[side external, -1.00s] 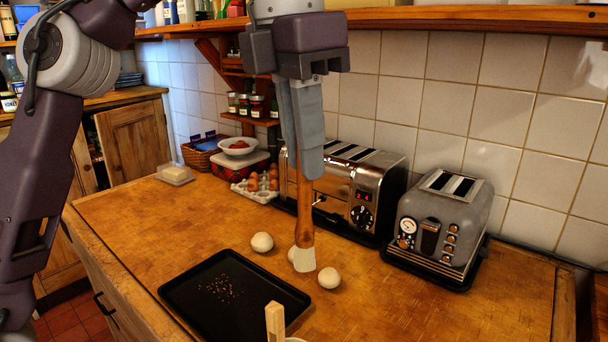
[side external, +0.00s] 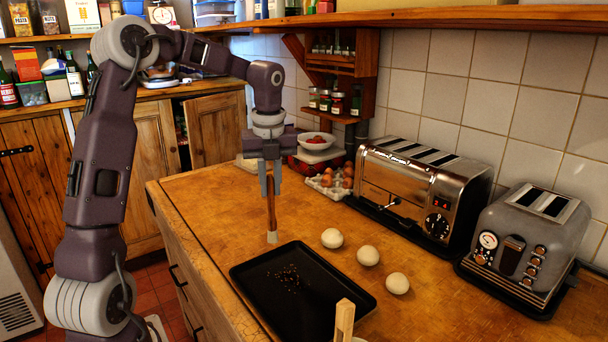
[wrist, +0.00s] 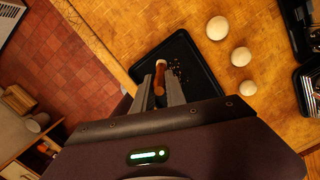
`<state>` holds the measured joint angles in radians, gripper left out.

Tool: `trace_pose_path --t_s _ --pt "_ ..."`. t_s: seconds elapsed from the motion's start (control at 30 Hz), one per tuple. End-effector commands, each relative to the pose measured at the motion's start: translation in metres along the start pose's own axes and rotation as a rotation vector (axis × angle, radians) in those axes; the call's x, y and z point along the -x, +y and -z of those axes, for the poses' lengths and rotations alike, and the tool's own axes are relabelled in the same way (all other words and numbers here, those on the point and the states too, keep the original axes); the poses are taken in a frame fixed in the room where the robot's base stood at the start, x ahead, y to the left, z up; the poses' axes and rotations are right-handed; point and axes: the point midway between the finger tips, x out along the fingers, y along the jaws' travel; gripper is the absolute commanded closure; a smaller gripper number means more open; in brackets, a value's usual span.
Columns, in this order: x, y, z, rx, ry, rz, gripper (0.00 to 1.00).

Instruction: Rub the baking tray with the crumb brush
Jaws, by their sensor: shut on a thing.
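My gripper (side external: 270,192) points down, shut on the wooden handle of the crumb brush (side external: 272,212). The brush hangs upright with its pale bristles downward. In the side view the bristle end shows at the far left corner of the black baking tray (side external: 345,314). I cannot tell if it touches the tray. Dark crumbs (side external: 290,277) lie in the middle of the tray. In the wrist view the brush (wrist: 160,80) shows between my fingers (wrist: 160,92), against the left part of the tray (wrist: 205,78), with the crumbs to its right.
Three white round things (side external: 368,256) stand in a row right of the tray. Two toasters (side external: 420,190) (side external: 530,240) stand along the tiled wall. A wooden stick end (side external: 345,316) rises at the tray's near side.

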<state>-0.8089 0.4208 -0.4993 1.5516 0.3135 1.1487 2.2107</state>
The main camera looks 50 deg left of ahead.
Motion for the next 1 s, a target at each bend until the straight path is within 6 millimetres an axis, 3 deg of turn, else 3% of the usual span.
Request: trace_pose_path --t_s 0.9,1.0 --pt "-0.077 0.003 0.008 0.009 0.003 -0.002 1.00" --pt "-0.075 -0.002 0.017 0.008 0.000 -0.001 1.00"
